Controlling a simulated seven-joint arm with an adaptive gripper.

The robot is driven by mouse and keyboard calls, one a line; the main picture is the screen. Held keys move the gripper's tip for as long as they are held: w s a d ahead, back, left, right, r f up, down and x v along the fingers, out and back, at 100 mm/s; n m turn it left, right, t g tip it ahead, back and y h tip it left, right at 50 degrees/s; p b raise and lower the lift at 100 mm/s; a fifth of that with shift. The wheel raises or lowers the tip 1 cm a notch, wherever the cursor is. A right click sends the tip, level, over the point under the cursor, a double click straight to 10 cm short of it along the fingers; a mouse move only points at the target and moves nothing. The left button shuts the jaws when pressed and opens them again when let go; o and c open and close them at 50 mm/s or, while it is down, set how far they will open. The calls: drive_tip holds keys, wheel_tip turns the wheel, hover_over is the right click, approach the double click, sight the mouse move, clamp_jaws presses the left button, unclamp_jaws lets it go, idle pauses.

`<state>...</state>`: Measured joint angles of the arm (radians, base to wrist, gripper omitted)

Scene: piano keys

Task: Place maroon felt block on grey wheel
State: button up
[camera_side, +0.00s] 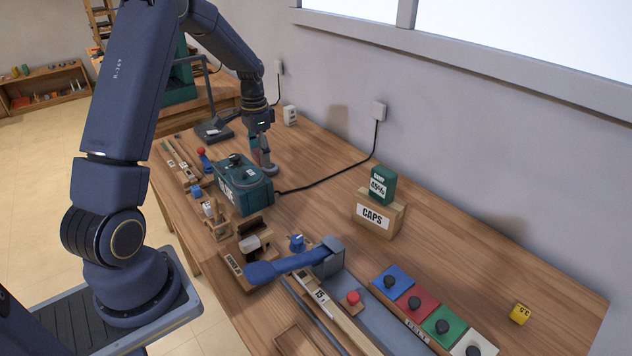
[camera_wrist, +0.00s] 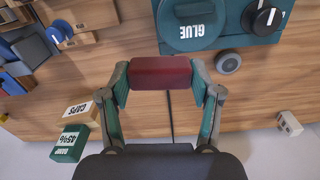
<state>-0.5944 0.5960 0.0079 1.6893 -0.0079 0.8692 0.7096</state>
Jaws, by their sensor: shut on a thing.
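The maroon felt block (camera_wrist: 161,73) is a dark red rectangular piece. My gripper (camera_wrist: 160,84) is shut on it, with one finger at each end, in the wrist view. A small grey round wheel (camera_wrist: 228,62) with a darker centre is on the table, right of the block in that view and beside the teal glue box (camera_wrist: 218,28). The block is apart from the wheel in the picture. In the side view my gripper (camera_side: 262,158) points down just behind the glue box (camera_side: 242,187). I cannot make out the block or wheel clearly there.
A black cable (camera_side: 340,170) runs from the glue box to a wall socket. A wooden caps block (camera_side: 379,212) with a green box (camera_side: 383,183) on it stands near the wall. A white block (camera_side: 290,115) stands at the back. The tabletop between them is mostly clear.

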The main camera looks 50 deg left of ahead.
drive_tip(key=shift+n, duration=0.5)
drive_tip(key=a, duration=0.6)
drive_tip(key=shift+s+a, duration=0.25)
drive_tip(key=shift+s, duration=0.1)
drive_tip(key=w+a+f, duration=0.4)
drive_tip(key=w+a, duration=0.1)
drive_tip(key=w, duration=0.2)
hover_over(269, 167)
wheel_tip(269, 167, down, 5)
drive_tip(key=shift+w+a+f, duration=0.3)
drive_tip(key=shift+w+f, duration=0.1)
drive_tip(key=shift+f, duration=1.65)
drive_tip(key=shift+f, duration=0.15)
drive_tip(key=o, duration=0.8)
drive_tip(key=shift+o, duration=0.2)
